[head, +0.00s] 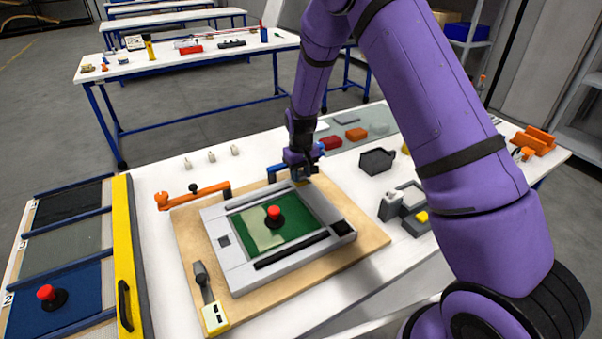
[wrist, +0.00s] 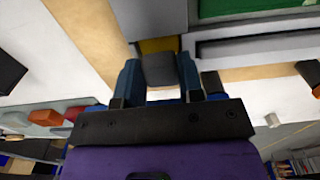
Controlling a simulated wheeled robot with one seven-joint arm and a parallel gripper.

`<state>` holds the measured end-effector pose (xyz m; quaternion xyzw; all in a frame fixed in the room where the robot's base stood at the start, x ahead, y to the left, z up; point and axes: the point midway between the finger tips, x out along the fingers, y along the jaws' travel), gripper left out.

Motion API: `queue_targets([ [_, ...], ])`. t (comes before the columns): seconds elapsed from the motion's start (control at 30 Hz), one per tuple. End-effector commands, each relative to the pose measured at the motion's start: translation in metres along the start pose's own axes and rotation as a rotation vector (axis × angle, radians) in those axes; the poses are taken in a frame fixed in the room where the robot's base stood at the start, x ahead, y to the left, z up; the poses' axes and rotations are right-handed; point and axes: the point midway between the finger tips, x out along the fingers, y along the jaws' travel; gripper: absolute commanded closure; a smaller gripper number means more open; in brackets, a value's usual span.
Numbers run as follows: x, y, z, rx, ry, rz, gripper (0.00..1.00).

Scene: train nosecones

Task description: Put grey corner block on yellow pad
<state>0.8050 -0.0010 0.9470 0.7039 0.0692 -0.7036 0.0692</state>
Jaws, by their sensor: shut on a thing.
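My gripper (head: 301,168) is at the far corner of the grey frame, over the wooden board. In the wrist view, my gripper (wrist: 159,68) has its two blue fingers shut on the grey corner block (wrist: 160,73). The yellow pad (wrist: 158,45) shows just beyond the block, partly hidden by it. A sliver of the yellow pad (head: 302,182) also shows under the gripper in the head view. The block is hidden by the gripper there. I cannot tell whether the block touches the pad.
The grey frame (head: 245,275) with a green panel and red knob lies on the wooden board (head: 184,225). An orange clamp (head: 195,194) and a blue clamp (head: 277,174) stand along its far edge. Several loose blocks and a dark tray (head: 377,160) lie to the right.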

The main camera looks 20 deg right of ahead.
Motion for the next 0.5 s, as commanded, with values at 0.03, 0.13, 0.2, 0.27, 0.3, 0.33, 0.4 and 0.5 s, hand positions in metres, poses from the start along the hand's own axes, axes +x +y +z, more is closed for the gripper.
queue_targets([
  [0.03, 0.000, 0.000, 0.000, 0.000, 0.000, 0.000, 0.91],
  [0.13, 0.003, 0.000, 0.000, 0.000, -0.001, 0.000, 0.91],
  [0.2, 0.004, 0.000, 0.000, 0.000, -0.001, 0.000, 0.91],
  [0.27, 0.006, 0.000, 0.000, 0.000, -0.001, 0.000, 0.91],
  [0.3, 0.007, 0.000, 0.000, -0.001, -0.001, 0.000, 0.91],
  [0.33, 0.008, 0.000, 0.000, -0.001, -0.002, 0.000, 0.91],
  [0.4, 0.010, 0.000, 0.000, -0.001, -0.002, 0.000, 0.91],
  [0.5, 0.012, 0.000, 0.000, -0.001, -0.001, 0.000, 0.91],
])
